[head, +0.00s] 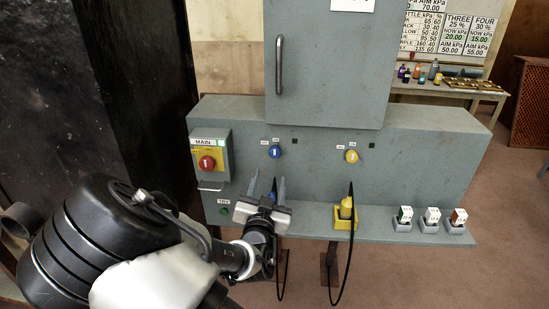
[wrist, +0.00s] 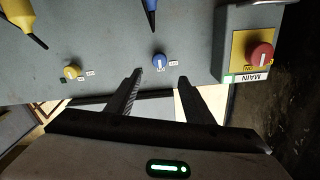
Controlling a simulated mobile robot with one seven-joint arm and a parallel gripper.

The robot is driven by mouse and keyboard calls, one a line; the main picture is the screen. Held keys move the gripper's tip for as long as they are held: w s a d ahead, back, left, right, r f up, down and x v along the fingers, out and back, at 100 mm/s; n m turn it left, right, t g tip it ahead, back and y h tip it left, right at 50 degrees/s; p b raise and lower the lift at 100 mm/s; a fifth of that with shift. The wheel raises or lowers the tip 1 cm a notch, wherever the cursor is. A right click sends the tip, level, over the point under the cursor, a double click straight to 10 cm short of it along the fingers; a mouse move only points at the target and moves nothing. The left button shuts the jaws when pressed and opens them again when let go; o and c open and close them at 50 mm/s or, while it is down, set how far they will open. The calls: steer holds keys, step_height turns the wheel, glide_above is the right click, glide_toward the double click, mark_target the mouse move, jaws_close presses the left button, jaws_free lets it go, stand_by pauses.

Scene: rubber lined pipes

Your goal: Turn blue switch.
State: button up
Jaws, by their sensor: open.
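The blue switch (head: 274,151) is a round knob with a white mark, on the sloped grey panel (head: 320,130) left of the yellow switch. It also shows in the wrist view (wrist: 159,60), where the picture is turned over. My gripper (head: 267,181) is open and empty, below the blue switch in the head view. In the wrist view my gripper (wrist: 160,76) has one finger on each side of the switch's line, with the knob just beyond the tips. I see no contact with the knob.
A main box with a red knob (head: 207,163) is left of the blue switch. A yellow switch (head: 351,156) and a yellow plug with a black cable (head: 346,212) are to the right. Several small sockets (head: 432,217) line the ledge. A grey cabinet (head: 325,60) rises above.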

mark_target(275, 154)
steer(key=w, duration=0.8)
steer(key=w+b, duration=0.1)
steer(key=w, duration=0.4)
steer(key=shift+d, duration=0.25)
steer(key=c, duration=1.1)
steer(key=shift+o, duration=0.2)
